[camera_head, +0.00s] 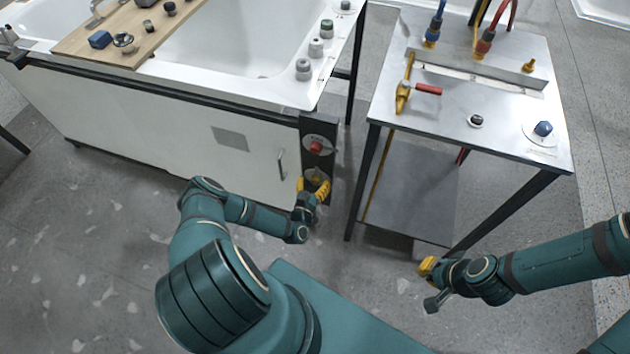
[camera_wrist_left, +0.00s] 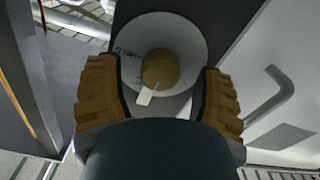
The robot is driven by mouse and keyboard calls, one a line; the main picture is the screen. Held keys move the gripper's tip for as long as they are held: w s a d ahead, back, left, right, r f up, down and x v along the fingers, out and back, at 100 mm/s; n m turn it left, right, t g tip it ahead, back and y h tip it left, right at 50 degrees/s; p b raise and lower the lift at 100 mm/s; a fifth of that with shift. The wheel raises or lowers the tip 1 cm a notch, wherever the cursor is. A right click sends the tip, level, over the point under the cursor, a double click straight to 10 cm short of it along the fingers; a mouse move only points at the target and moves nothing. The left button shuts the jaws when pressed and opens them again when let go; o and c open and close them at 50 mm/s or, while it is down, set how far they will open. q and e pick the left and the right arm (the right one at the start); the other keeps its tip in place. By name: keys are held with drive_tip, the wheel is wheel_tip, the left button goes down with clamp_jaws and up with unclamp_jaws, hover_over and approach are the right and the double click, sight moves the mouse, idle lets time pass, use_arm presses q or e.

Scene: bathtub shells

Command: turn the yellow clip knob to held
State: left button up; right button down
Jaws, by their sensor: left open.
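The yellow clip knob (camera_wrist_left: 160,70) sits on a round pale dial plate (camera_wrist_left: 195,38) in the left wrist view. A white pointer on it points down and slightly left in that view; the small lettering on the plate is not readable. In the head view the dial is on the dark upright panel (camera_head: 334,165) at the tub's corner, mostly hidden by my gripper. My left gripper (camera_head: 314,188) is open, its yellow fingers on either side of the knob, apart from it in the left wrist view (camera_wrist_left: 160,100). My right gripper (camera_head: 428,283) is away over the floor at the right; its finger gap is unclear.
A red knob (camera_head: 316,146) sits above on the same panel. A steel table (camera_head: 450,105) with hoses, a red-handled valve (camera_head: 428,89) and a blue knob (camera_head: 543,128) stands right. A door handle (camera_head: 281,164) is left of the panel. The tub holds a wooden board (camera_head: 130,35).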

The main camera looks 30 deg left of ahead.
use_arm(q)
clamp_jaws()
drive_tip(key=shift+m, duration=0.3)
drive_tip(key=m, duration=0.2)
drive_tip(key=m+p, duration=0.1)
drive_tip(key=shift+w+d+r+m+p, duration=0.1)
drive_tip(key=shift+r+m+p, duration=0.1)
drive_tip(key=shift+m+p, duration=0.15)
drive_tip(key=m+p, duration=0.1)
drive_tip(key=m, duration=0.3)
drive_tip(key=shift+m, duration=0.35)
drive_tip(key=m+p, duration=0.1)
drive_tip(key=m, duration=0.3)
drive_tip(key=shift+w+d+m, duration=0.1)
drive_tip(key=shift+m, duration=0.2)
drive_tip(key=shift+f+m, duration=0.15)
drive_tip(key=shift+m, duration=1.95)
